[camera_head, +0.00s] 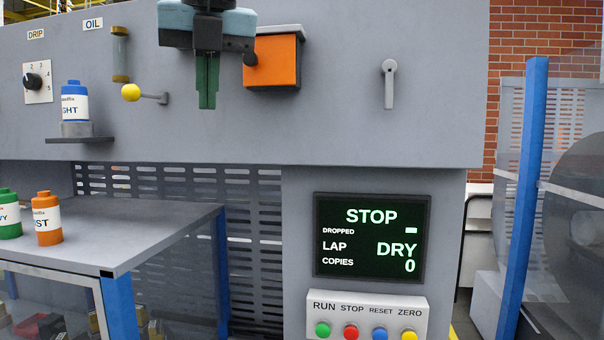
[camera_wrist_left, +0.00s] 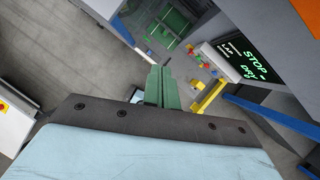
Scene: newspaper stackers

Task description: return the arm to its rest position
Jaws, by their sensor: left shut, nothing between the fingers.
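My left gripper (camera_head: 207,98) hangs at the top of the head view, in front of the grey machine panel, with its green fingers pointing down and closed together. It holds nothing. It is just left of the orange box (camera_head: 272,62) and right of the yellow-knobbed lever (camera_head: 131,92). In the left wrist view the shut green fingers (camera_wrist_left: 165,88) point away over the floor, apart from the button box (camera_wrist_left: 205,62). My right gripper is in neither view.
A blue-capped bottle (camera_head: 75,105) stands on a small shelf on the panel. Green (camera_head: 8,215) and orange (camera_head: 46,220) bottles stand on the grey table (camera_head: 130,228). A screen (camera_head: 371,238) reads STOP, DRY, COPIES 0. A blue post (camera_head: 526,180) rises at right.

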